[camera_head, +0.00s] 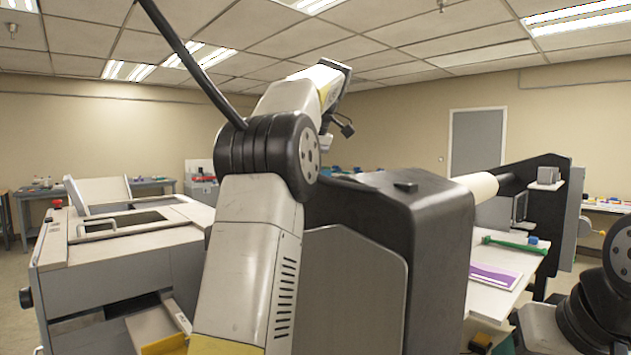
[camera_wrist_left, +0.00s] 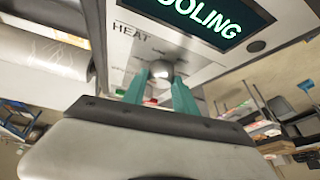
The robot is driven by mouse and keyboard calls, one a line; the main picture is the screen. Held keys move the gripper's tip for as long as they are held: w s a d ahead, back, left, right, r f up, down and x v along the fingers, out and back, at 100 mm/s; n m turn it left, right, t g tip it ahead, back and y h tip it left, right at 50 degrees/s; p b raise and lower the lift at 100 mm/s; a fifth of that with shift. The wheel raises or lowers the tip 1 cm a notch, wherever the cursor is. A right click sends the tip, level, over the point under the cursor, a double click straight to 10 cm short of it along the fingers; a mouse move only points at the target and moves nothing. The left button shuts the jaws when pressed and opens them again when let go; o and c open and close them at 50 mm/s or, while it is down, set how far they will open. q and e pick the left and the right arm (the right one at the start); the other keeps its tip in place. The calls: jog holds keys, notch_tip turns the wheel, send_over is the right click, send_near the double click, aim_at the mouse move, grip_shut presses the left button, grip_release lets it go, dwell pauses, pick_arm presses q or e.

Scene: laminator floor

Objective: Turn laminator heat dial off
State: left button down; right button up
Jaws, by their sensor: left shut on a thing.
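In the left wrist view my left gripper (camera_wrist_left: 159,84) has its two green fingers on either side of a round metallic heat dial (camera_wrist_left: 161,68) and is shut on it. The dial sits on a light panel of the laminator (camera_wrist_left: 205,72), beside the printed word HEAT. A dark display (camera_wrist_left: 215,18) above it shows green letters, partly cut off, reading "OOLING". The dial's pointer setting cannot be made out. In the head view the laminator's dark housing (camera_head: 437,235) stands behind my left arm, and the dial and left gripper are hidden. My right gripper is out of view.
A white roll (camera_head: 476,186) and a worktable with a purple sheet (camera_head: 494,275) lie right of the housing. A grey machine (camera_head: 120,265) stands at the left.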

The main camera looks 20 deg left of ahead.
pick_arm(q)
jog(key=c, duration=1)
grip_release()
jog(key=shift+o, duration=0.2)
jog(key=shift+r, duration=1.75)
jog(key=s+d, duration=0.2)
jog(key=s, duration=0.2)
jog(key=s+d+r, duration=0.1)
jog(key=s+d, duration=0.1)
jog(key=s, duration=0.3)
jog(key=s+d, duration=0.3)
jog(key=s, duration=0.2)
jog(key=shift+s+r, duration=0.25)
